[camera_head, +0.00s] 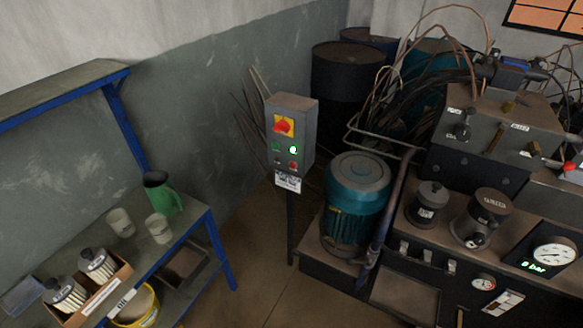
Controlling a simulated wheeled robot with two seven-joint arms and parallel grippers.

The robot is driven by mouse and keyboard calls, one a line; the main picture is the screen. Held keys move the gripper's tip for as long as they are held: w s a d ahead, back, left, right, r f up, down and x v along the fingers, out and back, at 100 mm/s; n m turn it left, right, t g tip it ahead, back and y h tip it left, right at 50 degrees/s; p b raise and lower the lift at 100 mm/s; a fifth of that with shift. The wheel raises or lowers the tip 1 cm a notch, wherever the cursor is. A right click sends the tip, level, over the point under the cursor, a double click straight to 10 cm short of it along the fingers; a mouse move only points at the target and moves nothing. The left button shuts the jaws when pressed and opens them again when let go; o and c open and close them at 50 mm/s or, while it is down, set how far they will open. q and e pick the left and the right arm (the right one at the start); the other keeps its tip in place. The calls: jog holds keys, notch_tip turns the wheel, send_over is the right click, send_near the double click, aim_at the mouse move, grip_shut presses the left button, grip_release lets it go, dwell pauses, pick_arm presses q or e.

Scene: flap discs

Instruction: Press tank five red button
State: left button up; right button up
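A grey control box (291,130) stands on a thin post in the middle of the view. It has a red rotary switch on a yellow plate (284,126) at the top. Below that are a lit green-white light (293,149), a dull green button (276,147) and a small red button (293,165) near the bottom. A white label (288,182) hangs under the box; its text is too small to read. Another red knob (568,166) shows on the machine at the far right. Neither of my grippers is in view.
A blue-framed workbench (196,222) at left carries a green jug (160,194), cups and a box of filters. A teal motor (357,197) and a dark machine with gauges (552,254) fill the right. Bare floor (262,270) lies before the post.

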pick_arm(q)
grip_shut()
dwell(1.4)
